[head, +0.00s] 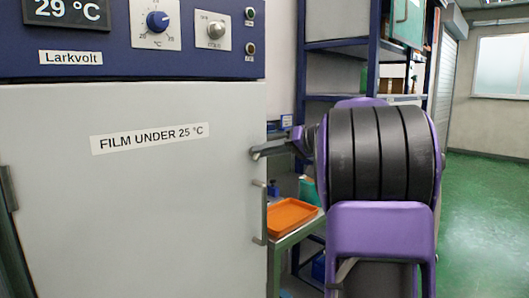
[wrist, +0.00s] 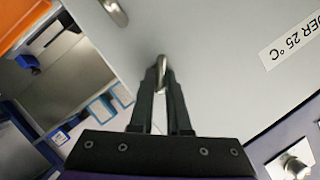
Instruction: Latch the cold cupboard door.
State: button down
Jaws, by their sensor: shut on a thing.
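The cold cupboard has a pale grey door (head: 130,210) labelled "FILM UNDER 25 °C". The door looks flush or nearly so below the blue control panel; I cannot tell if a small gap is left. A bar handle (head: 260,212) stands on the door's right edge, and its end shows in the wrist view (wrist: 115,12). My gripper (head: 258,153) is at the door's right edge, above that handle. In the wrist view my gripper (wrist: 162,75) is shut on a small metal latch lever (wrist: 161,62) by the door. The fingers partly hide the lever.
The control panel (head: 110,65) with knobs sits above the door. An orange tray (head: 291,216) lies on a stand right of the cupboard, close below my arm. Blue shelving (head: 374,50) stands behind. Green floor (head: 490,220) is clear at the right.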

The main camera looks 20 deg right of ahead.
jog(key=shift+w+d+f+m+t+y+p, duration=0.2)
jog(key=shift+m+y, duration=0.4)
jog(key=shift+m, duration=0.75)
jog(key=shift+s+a+f+m+t+y+p, duration=0.2)
jog(key=shift+m+y, duration=0.4)
jog(key=shift+m, duration=0.7)
jog(key=shift+w+d+r+m+t+y, duration=0.1)
jog(key=shift+d+m+t+y, duration=0.15)
jog(key=shift+m+y, duration=0.75)
jog(key=shift+m+h, duration=0.3)
jog(key=shift+m, duration=0.15)
jog(key=shift+a, duration=0.1)
jog(key=c, duration=0.9)
grip_release()
jog(key=shift+f, duration=0.1)
jog(key=v, duration=1.7)
